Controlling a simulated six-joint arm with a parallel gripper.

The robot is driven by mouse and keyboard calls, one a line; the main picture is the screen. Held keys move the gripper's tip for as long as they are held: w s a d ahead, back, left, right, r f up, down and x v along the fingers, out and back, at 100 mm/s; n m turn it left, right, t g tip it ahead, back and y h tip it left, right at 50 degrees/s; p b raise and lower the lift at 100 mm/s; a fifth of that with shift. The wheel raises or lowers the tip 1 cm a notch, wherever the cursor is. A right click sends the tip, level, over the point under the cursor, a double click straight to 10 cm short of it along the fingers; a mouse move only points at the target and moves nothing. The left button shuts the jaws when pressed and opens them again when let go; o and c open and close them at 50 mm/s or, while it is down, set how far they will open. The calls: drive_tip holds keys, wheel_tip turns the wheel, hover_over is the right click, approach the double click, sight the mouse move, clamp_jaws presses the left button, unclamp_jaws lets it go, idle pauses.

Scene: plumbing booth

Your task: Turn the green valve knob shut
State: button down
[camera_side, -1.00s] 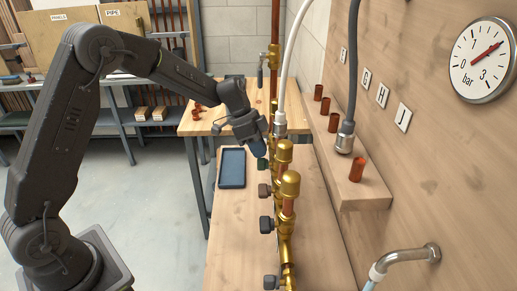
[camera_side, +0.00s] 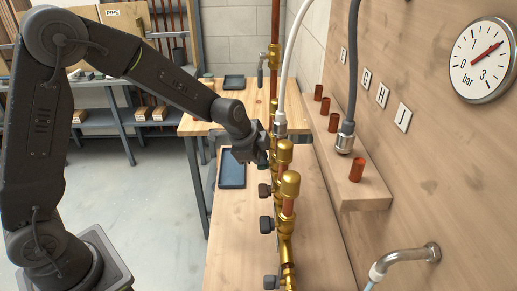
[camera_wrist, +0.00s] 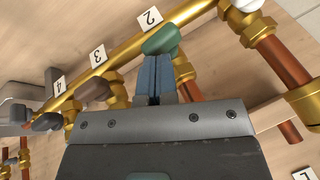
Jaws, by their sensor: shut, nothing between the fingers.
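The green valve knob (camera_wrist: 162,38) sits on the brass pipe beside the card numbered 2 in the wrist view. My gripper (camera_wrist: 158,58) has its blue fingers shut together, with nothing between them. The fingertips are right at the knob's near edge in that view; I cannot tell whether they touch it. In the side view my gripper (camera_side: 262,155) is low beside the brass manifold, and its dark body largely hides the green knob.
A brown knob (camera_wrist: 94,90) is by card 3 and a grey knob (camera_wrist: 47,122) by card 4. Brass-capped risers (camera_side: 290,184) stand close to my gripper's right. A blue tray (camera_side: 232,169) lies to its left. A pressure gauge (camera_side: 482,60) hangs on the wall.

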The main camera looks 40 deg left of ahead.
drive_tip(key=shift+s+d+f, duration=0.35)
drive_tip(key=shift+s+d, duration=0.05)
drive_tip(key=shift+s+d+f, duration=0.2)
drive_tip(key=shift+s+f, duration=0.1)
drive_tip(key=shift+f, duration=0.05)
idle(0.4)
drive_tip(key=shift+r, duration=0.2)
drive_tip(key=s+d+r, duration=0.3)
drive_tip(key=s+r, duration=0.5)
drive_tip(key=r, duration=0.2)
idle(0.5)
